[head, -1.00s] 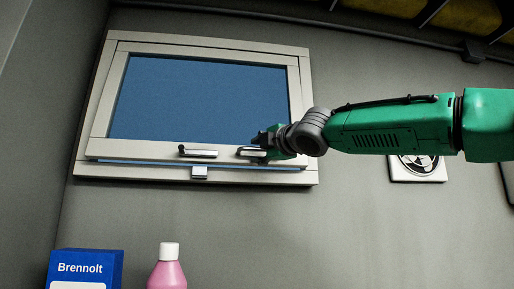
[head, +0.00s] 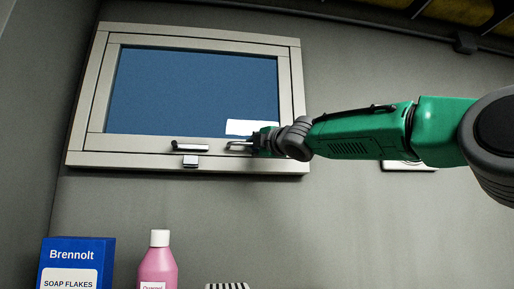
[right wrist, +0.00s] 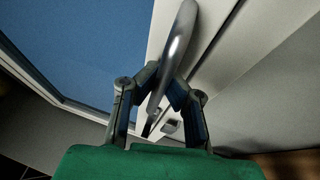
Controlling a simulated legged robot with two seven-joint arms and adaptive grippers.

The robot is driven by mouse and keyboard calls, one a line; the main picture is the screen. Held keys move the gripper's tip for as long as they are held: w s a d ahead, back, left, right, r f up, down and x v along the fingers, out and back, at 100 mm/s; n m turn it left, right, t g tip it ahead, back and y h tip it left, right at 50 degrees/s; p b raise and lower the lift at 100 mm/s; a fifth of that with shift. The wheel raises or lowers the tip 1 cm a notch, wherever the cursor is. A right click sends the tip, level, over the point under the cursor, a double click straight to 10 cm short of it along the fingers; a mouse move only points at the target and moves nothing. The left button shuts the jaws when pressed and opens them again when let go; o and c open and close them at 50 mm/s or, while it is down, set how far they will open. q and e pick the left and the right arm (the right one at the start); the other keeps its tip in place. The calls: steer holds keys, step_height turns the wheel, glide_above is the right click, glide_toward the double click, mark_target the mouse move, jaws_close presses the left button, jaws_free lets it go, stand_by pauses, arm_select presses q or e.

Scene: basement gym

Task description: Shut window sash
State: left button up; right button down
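The window sash (head: 195,92), a pale frame around a blue pane, sits in its outer frame (head: 85,160) on the wall. No gap shows along its lower edge in the head view. Its bottom rail carries a left metal handle (head: 188,147) and a right metal handle (head: 237,143); a small metal catch (head: 190,161) is below the left one. My right gripper (head: 260,142) is at the right handle. In the right wrist view, the fingers (right wrist: 164,86) close in on both sides of the curved handle (right wrist: 177,45). My left gripper is out of view.
A blue soap flakes box (head: 77,262), a pink bottle with a white cap (head: 157,265) and a striped object (head: 227,286) stand below the window. A white plaque (head: 410,166) on the wall is partly behind my right arm. Pipes run above.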

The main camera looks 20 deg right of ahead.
steer(key=shift+w+a+f, duration=0.1)
steer(key=shift+a+f, duration=0.2)
steer(key=shift+f, duration=0.05)
steer(key=c, duration=1.6)
jaws_free()
steer(key=shift+a, duration=0.15)
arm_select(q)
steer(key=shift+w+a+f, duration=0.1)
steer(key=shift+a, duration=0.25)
arm_select(e)
steer(key=shift+w+a+r, duration=0.15)
steer(key=shift+a, duration=0.15)
steer(key=shift+s+d+r+g+p, duration=0.2)
steer(key=shift+s+g+p, duration=0.1)
steer(key=shift+s+p, duration=0.15)
arm_select(q)
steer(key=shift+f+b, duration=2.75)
steer(key=shift+b, duration=0.4)
arm_select(e)
steer(key=a+r+v, duration=0.1)
steer(key=r+v, duration=0.1)
steer(key=v, duration=1.5)
steer(key=shift+s+a+f+m+g, duration=0.2)
steer(key=shift+s+m+g, duration=0.1)
steer(key=shift+g, duration=0.1)
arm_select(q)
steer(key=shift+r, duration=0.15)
arm_select(e)
steer(key=shift+r, duration=0.1)
